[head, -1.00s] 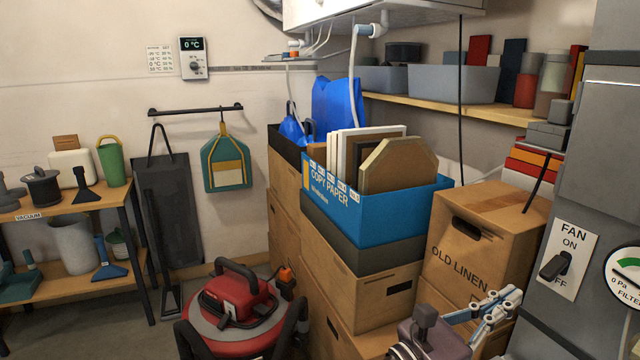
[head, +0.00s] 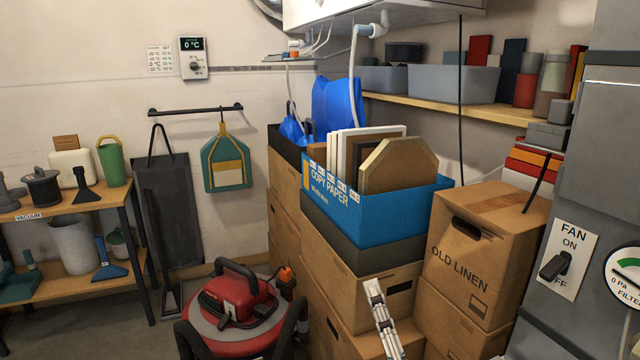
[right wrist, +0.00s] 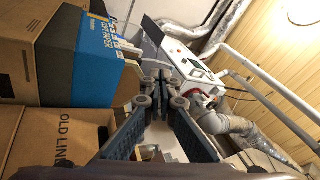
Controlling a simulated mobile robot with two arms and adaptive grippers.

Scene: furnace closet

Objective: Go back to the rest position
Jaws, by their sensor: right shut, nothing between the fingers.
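My right gripper (head: 373,290) is at the lower middle of the head view, pointing up, with its arm below the frame edge. It is in front of the stacked cardboard boxes. In the right wrist view its fingers (right wrist: 160,82) meet at the tips, shut with nothing between them. My left gripper is not in view.
The blue copy paper box (head: 330,207) stands on stacked cartons, beside the OLD LINEN box (head: 470,245). A red vacuum (head: 232,305) is on the floor at lower centre. The grey cabinet with the FAN switch (head: 556,264) is at the right.

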